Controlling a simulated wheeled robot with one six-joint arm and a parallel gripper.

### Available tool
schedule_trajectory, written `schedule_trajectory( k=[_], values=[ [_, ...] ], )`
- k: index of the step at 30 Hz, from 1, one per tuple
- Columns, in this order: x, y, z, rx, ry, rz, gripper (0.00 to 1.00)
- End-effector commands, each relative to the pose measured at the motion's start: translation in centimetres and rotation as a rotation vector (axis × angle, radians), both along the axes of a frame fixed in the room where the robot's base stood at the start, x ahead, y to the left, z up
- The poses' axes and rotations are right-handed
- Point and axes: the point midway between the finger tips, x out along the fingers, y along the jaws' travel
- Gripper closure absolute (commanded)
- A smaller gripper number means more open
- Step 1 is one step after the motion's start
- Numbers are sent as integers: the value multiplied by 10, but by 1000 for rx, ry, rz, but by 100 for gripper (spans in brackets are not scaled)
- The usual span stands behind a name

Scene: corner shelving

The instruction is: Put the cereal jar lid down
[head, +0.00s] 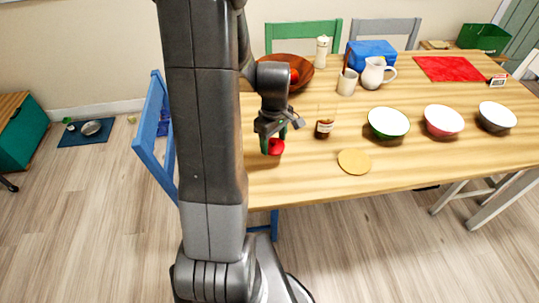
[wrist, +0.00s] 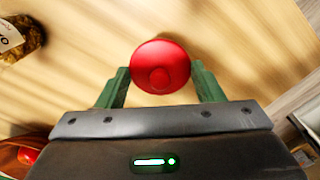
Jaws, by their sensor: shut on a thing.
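The cereal jar lid is a round red disc with a knob (wrist: 160,66), and it also shows in the head view (head: 276,147). My gripper (wrist: 160,80) is shut on the lid, with a green finger at each side of its rim. In the head view my gripper (head: 269,140) is over the table's near left part. The lid is low over the wood; I cannot tell whether it touches. A small jar with brown contents and a pale label (head: 324,126) stands to the right of my gripper. It also shows at the wrist view's upper left (wrist: 22,40).
A round tan mat (head: 354,168) lies on the table (head: 310,178) to the right. Several bowls, including a green one (head: 388,134), stand farther right. A wooden bowl (head: 300,85), mug (head: 347,82) and pitcher (head: 373,76) stand behind. A blue chair (head: 150,135) is left.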

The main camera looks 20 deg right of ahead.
Motion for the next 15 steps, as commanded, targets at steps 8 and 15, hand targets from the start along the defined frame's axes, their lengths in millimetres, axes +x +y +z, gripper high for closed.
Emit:
schedule_trajectory(
  k=[8, 15],
  values=[
    [-1, 1, -30, 2, 3, 0, 61],
    [0, 1, -55, 0, 1, 0, 61]
  ],
)
